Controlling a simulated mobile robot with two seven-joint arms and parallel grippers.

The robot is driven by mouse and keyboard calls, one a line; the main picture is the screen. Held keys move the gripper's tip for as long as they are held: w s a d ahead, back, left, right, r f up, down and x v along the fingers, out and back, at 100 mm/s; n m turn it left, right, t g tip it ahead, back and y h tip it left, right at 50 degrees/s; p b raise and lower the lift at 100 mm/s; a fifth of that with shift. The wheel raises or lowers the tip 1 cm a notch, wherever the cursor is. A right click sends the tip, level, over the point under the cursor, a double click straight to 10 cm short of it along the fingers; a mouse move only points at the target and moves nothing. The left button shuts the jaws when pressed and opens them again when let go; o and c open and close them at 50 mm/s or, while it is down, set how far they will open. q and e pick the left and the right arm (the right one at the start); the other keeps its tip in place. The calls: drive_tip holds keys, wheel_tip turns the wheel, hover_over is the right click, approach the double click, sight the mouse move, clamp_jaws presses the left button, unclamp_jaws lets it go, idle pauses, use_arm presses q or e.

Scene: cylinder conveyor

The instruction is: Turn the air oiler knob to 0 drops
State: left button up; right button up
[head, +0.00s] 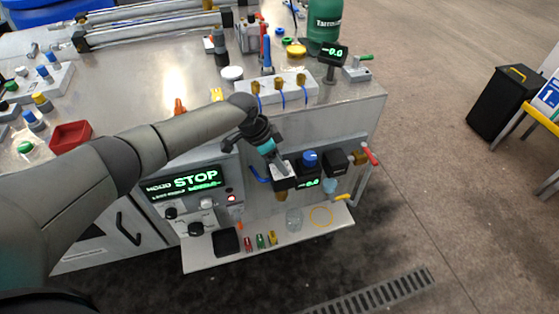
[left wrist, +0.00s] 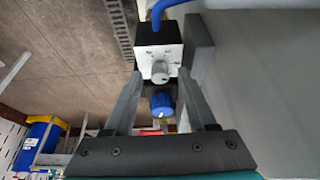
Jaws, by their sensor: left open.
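The air unit hangs on the front of the bench, with a white-topped black block (head: 281,184) at its left end. In the left wrist view this block (left wrist: 149,55) carries a small grey knob (left wrist: 160,72), probably the oiler knob. A blue knob (head: 309,158) stands beside it; it also shows in the wrist view (left wrist: 162,103). My left gripper (head: 280,168) is open and points down at the white-topped block. In the wrist view its fingertips (left wrist: 158,75) lie on either side of the grey knob, apparently apart from it. The knob's drop marking is unreadable. My right gripper is not in view.
A black box (head: 335,162) and a red-handled valve (head: 370,154) are right of the blue knob. A green display (head: 309,183) is below it. Blue hoses run nearby. A STOP panel (head: 190,183) is left.

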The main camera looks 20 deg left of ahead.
use_arm(q)
drive_tip(key=shift+c, duration=0.2)
clamp_jaws()
idle(0.4)
